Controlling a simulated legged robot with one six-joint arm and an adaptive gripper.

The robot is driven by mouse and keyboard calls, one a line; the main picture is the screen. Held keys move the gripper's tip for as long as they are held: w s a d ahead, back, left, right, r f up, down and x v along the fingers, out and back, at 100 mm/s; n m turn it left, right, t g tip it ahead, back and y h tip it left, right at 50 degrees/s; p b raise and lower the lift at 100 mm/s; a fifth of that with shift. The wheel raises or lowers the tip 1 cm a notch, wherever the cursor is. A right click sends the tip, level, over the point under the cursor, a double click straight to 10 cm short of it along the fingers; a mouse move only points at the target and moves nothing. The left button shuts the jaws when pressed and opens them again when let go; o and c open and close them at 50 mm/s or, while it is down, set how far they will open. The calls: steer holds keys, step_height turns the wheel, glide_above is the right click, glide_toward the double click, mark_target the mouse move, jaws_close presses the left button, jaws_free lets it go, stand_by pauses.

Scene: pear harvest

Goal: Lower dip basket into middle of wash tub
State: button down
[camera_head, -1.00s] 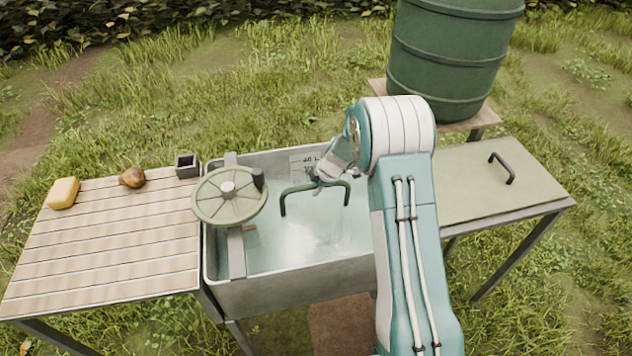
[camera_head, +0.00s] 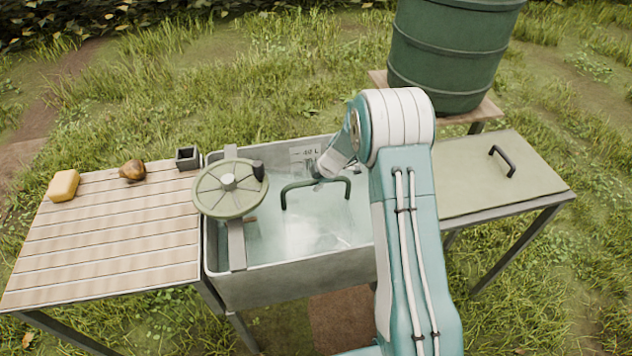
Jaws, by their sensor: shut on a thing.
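The wash tub (camera_head: 295,281) is a grey metal trough holding pale, cloudy water. My gripper (camera_head: 322,178) is over the middle of the tub, partly hidden by my own arm. It is shut on the dark green arched handle (camera_head: 298,185) of the dip basket. The handle stands upright above the water with its bend at the top. The basket's body is not clearly visible under the cloudy surface.
A round green wheel (camera_head: 228,189) on a bar covers the tub's left end. A slatted board (camera_head: 110,240) at left carries a yellow block (camera_head: 64,185), a brown pear (camera_head: 132,170) and a small dark box (camera_head: 187,158). A handled lid (camera_head: 487,180) and green barrel (camera_head: 455,50) are right.

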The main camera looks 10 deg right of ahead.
steer(key=shift+s+f, duration=0.25)
steer(key=shift+s, duration=0.1)
stand_by(0.3)
steer(key=c, duration=0.5)
jaws_free()
steer(key=v, duration=1.2)
steer(key=s+a+r+m+h, duration=0.1)
steer(key=s+a+r+m, duration=0.1)
steer(key=s+r+m, duration=0.35)
steer(key=s+a+r+m, duration=0.2)
steer(key=s+r, duration=0.5)
steer(key=r, duration=0.4)
steer(key=s+r+m+t+h, duration=0.1)
steer(key=s+m, duration=0.4)
steer(key=s, duration=0.5)
steer(key=s+r+m+t+h, duration=0.1)
steer(key=s+r+m, duration=0.2)
steer(key=s+m, duration=0.3)
steer(key=s, duration=0.3)
steer(key=shift+s+d+r, duration=0.15)
steer(key=shift+s+d, duration=0.1)
steer(key=shift+s, duration=0.1)
